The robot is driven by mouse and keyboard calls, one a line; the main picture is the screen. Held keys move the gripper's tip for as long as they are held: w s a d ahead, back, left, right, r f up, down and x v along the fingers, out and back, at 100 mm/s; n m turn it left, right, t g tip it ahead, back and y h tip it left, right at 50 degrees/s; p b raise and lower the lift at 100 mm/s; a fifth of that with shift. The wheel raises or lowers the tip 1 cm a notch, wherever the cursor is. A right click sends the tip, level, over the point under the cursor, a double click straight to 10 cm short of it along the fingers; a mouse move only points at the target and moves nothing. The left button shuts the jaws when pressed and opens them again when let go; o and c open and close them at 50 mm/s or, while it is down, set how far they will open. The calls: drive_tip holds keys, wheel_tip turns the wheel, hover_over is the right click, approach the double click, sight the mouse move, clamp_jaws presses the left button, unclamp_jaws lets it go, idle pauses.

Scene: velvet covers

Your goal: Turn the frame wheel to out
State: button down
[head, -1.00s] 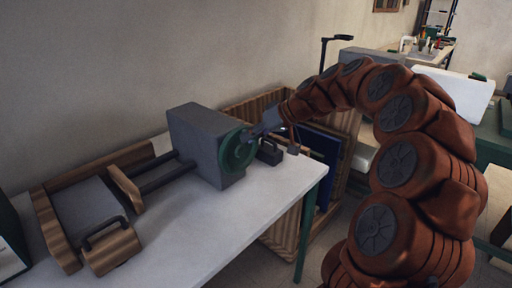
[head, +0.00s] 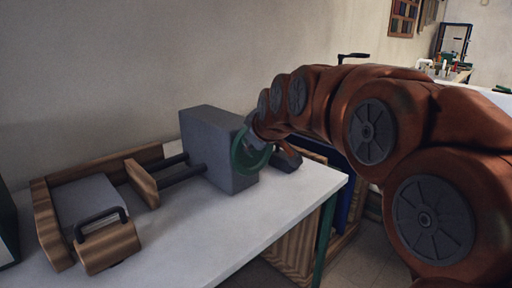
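The frame wheel is a green ring (head: 240,157) on the right face of a grey box (head: 208,135) that stands on the white table. My gripper (head: 256,140) is at the wheel's right side, close against its rim. The fingers are small and mostly hidden by the wheel and my arm, so I cannot tell whether they are open or closed on the rim. No marking for "out" can be made out.
Two dark rods join the box to a wooden frame (head: 62,210) with a grey plate (head: 88,198) and a handled wooden block (head: 107,245). A dark handled object (head: 287,159) sits right of the wheel. The front of the white table (head: 205,235) is clear.

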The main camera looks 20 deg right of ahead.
drive_tip(key=shift+s+a+f+n+t+h+b, duration=0.2)
drive_tip(key=shift+a+f+n+t+h+b, duration=0.3)
drive_tip(key=shift+h, duration=0.3)
drive_tip(key=shift+d+f, duration=0.1)
drive_tip(key=c, duration=1)
unclamp_jaws()
drive_tip(key=v, duration=0.7)
drive_tip(key=shift+s, duration=0.2)
